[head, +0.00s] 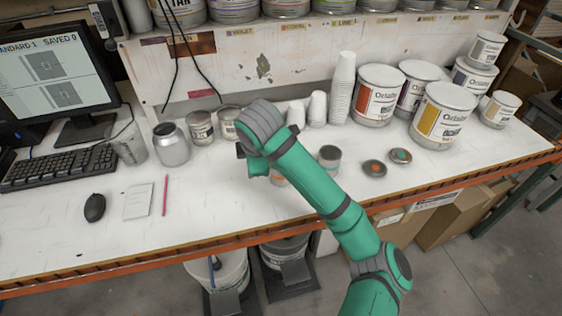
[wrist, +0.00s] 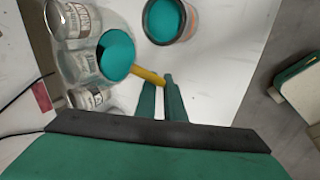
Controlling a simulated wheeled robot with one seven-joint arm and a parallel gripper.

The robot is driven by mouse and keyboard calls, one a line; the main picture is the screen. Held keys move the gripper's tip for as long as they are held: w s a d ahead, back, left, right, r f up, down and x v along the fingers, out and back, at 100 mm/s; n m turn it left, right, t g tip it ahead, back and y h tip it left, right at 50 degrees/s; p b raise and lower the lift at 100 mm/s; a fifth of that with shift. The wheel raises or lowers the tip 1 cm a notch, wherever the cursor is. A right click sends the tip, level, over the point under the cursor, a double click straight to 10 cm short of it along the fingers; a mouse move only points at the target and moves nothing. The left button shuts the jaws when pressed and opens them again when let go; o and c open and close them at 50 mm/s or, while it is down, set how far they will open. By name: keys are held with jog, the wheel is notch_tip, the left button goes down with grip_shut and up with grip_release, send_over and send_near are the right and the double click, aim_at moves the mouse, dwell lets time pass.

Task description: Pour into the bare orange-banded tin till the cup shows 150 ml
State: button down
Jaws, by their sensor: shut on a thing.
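My gripper (wrist: 160,85) is shut on the yellow handle (wrist: 148,77) of a clear cup (wrist: 116,55). Teal liquid shows in the cup; no scale marks can be read. Just beside it in the wrist view stands an open tin (wrist: 165,20) with teal inside and some orange on its side. In the head view, a bit of the orange-banded tin (head: 279,181) shows below my arm, which hides most of it. The cup is hidden in the head view, behind my gripper and arm. I see no stream between cup and tin.
Two small tins (head: 201,127) and a metal jar (head: 171,145) stand behind and left of my gripper. Another small tin (head: 329,158) and two loose lids (head: 374,168) lie right of my arm. Paper cups (head: 341,88) and large paint cans (head: 442,115) stand behind.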

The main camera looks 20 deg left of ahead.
jog(key=shift+d+f, duration=0.1)
jog(key=shift+d, duration=0.15)
dwell(0.5)
jog(key=shift+a+f+y, duration=0.1)
jog(key=shift+f+y, duration=0.25)
jog(key=shift+y, duration=0.45)
dwell(0.8)
jog(key=shift+w+d, duration=0.1)
jog(key=shift+d, duration=0.15)
jog(key=shift+t, duration=0.3)
jog(key=shift+a, duration=0.35)
jog(key=shift+y, duration=0.3)
jog(key=shift+d+r, duration=0.15)
jog(key=shift+d, duration=0.05)
jog(key=shift+a+r+t+y, duration=0.15)
jog(key=shift+t+y, duration=0.15)
jog(key=shift+y, duration=0.3)
dwell(0.7)
jog(key=shift+a+f+y+b, duration=0.1)
jog(key=shift+f+y+b, duration=0.2)
jog(key=shift+y, duration=0.2)
dwell(1.4)
